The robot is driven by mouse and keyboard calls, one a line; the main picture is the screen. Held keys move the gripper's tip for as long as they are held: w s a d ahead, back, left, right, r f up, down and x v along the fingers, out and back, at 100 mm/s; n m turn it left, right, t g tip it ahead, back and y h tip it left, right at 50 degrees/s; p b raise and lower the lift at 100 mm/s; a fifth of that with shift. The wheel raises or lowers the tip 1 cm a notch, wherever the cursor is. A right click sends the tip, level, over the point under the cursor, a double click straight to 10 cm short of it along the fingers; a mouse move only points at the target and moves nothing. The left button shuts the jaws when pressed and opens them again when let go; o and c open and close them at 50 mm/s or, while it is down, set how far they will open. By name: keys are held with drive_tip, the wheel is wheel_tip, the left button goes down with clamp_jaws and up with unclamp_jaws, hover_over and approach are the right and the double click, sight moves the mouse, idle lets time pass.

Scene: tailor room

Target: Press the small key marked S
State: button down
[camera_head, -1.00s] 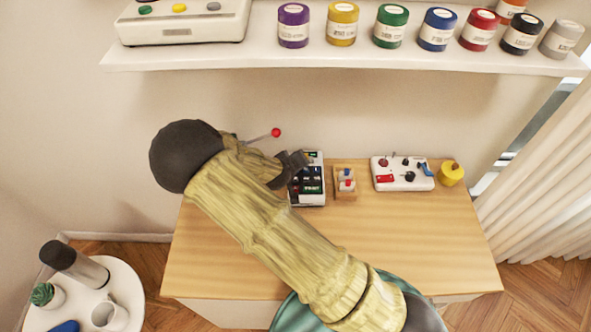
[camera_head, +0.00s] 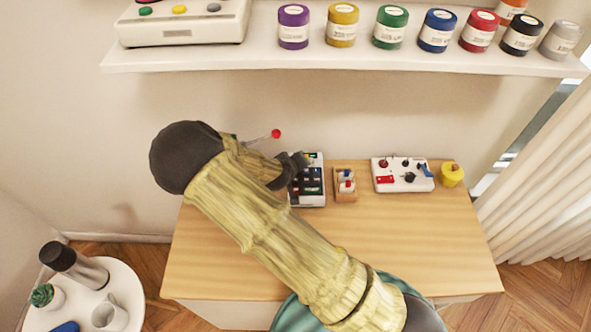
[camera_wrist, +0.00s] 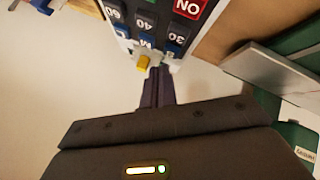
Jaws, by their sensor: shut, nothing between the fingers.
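The control panel (camera_head: 320,199) is a white box with dark keys, standing at the back of the wooden desk. In the wrist view its keys appear upside down. The small key marked S (camera_wrist: 171,49) is in the row of small letter keys, next to the key marked M (camera_wrist: 147,41). My gripper (camera_wrist: 160,70) is shut and empty, its fingertips close to the S key at the panel's edge. Whether they touch it, I cannot tell. In the head view, my gripper (camera_head: 302,160) is over the panel's upper left part and hides some of it.
A wooden tray (camera_head: 345,197) with small blue and red items stands right of the panel. Farther right are a white switch box (camera_head: 403,186) and a yellow object (camera_head: 451,175). A red-knobbed lever (camera_head: 276,133) rises behind my arm.

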drive_tip(key=shift+s, duration=0.1)
idle(0.4)
drive_tip(key=shift+f, duration=0.4)
drive_tip(key=shift+f+b, duration=0.45)
drive_tip(key=shift+b, duration=0.05)
idle(0.8)
drive_tip(key=shift+r, duration=0.15)
drive_tip(key=shift+r+p, duration=0.7)
drive_tip(key=shift+r, duration=0.05)
wheel_tip(320, 180, up, 5)
drive_tip(key=p, duration=0.4)
idle(0.3)
